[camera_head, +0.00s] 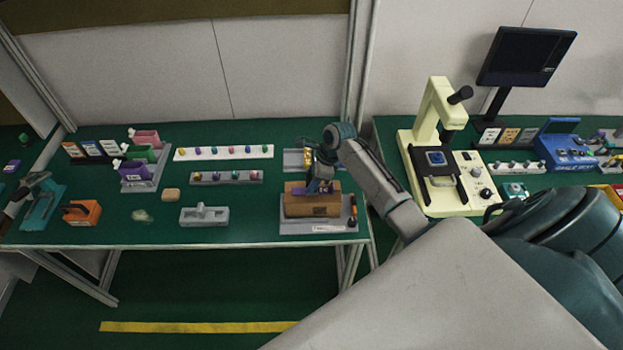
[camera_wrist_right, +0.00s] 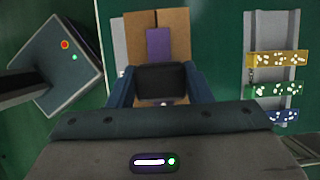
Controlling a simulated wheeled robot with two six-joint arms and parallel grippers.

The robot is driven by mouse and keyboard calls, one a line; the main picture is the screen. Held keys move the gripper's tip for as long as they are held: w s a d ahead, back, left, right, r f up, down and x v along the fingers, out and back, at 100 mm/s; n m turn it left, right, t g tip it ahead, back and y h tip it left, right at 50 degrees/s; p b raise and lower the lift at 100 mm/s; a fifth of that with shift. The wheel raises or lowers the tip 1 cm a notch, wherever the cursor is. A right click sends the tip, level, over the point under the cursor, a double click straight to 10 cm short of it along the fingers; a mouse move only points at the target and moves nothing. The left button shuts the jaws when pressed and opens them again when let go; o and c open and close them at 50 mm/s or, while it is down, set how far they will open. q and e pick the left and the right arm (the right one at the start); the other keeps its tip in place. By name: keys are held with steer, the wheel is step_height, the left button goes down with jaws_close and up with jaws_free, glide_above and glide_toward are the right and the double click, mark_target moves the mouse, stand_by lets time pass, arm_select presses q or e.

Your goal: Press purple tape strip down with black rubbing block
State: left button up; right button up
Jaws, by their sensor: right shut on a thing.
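A brown cardboard box (camera_head: 309,208) sits on a grey tray (camera_head: 287,228) at the right end of the left table. A purple tape strip (camera_wrist_right: 158,44) lies along the top of the box, directly ahead of my right gripper in the wrist view. My right gripper (camera_head: 318,186) is at the top of the box, shut on the black rubbing block (camera_wrist_right: 160,81). The block covers the near end of the strip in the wrist view. I cannot tell whether the block touches the strip. My left gripper is not in view.
Behind the box, a grey holder (camera_wrist_right: 270,38) carries yellow, green and blue pieces. A grey handled block (camera_head: 204,216), an orange tool (camera_head: 81,213) and racks of small coloured parts (camera_head: 223,153) stand to the left. A cream microscope (camera_head: 438,115) stands on the right table.

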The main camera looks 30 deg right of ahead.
steer(key=shift+f, duration=0.5)
stand_by(0.5)
steer(key=shift+f, duration=0.1)
stand_by(1.0)
step_height(320, 180, up, 2)
steer(key=shift+r, duration=2.55)
steer(key=d+b, duration=0.1)
steer(key=b, duration=0.1)
steer(key=s+d+b, duration=0.1)
steer(key=b, duration=0.2)
steer(key=shift+s+d+r+b, duration=0.1)
steer(key=shift+s+d+b, duration=0.15)
steer(key=shift+b, duration=0.05)
